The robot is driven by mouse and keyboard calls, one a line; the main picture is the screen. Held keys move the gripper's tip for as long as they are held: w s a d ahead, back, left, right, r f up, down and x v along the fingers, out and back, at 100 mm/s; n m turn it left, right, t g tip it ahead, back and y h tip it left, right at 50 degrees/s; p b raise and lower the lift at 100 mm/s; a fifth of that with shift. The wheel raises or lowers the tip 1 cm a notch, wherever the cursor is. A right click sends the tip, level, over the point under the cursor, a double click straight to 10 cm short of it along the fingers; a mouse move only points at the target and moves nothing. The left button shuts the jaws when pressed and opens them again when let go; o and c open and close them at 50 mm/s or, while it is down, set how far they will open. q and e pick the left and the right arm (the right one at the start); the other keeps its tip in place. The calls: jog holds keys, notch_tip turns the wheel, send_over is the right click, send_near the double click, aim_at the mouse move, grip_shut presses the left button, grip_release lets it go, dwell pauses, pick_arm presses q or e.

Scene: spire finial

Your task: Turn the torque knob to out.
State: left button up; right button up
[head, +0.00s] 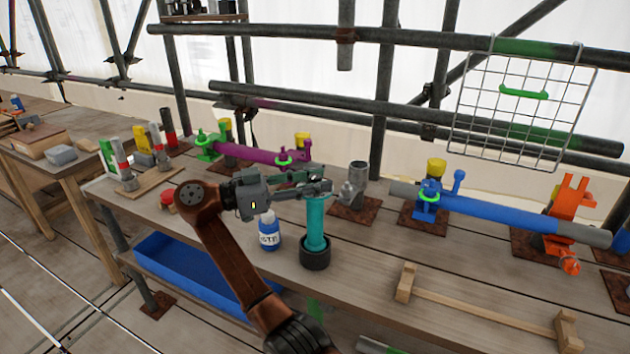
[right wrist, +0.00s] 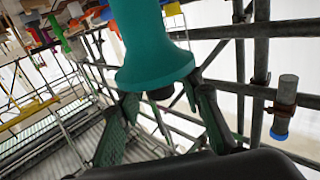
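A teal tool (head: 316,220) stands upright in a black round base (head: 314,259) on the bench. My right gripper (head: 318,186) is at its top, reaching across from the left. In the right wrist view, the teal shaft (right wrist: 145,30) ends in a flared rim above and between the fingers of my right gripper (right wrist: 162,95). A short dark stub (right wrist: 160,93) pokes out below the rim. The fingers are apart with background between them; I cannot tell whether they touch the tool. No knob marking is legible. My left gripper is not in view.
A blue-white bottle (head: 268,232) stands close left of the tool. A grey metal fitting (head: 356,182) stands behind. A blue pipe (head: 490,212) on stands lies to the right, with a wooden rack (head: 480,310) in front. A purple pipe (head: 250,155) lies behind left.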

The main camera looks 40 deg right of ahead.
jog(key=shift+o, duration=0.4)
jog(key=v, duration=0.7)
jog(key=shift+w+a, duration=0.2)
jog(key=shift+a, duration=0.1)
dwell(0.3)
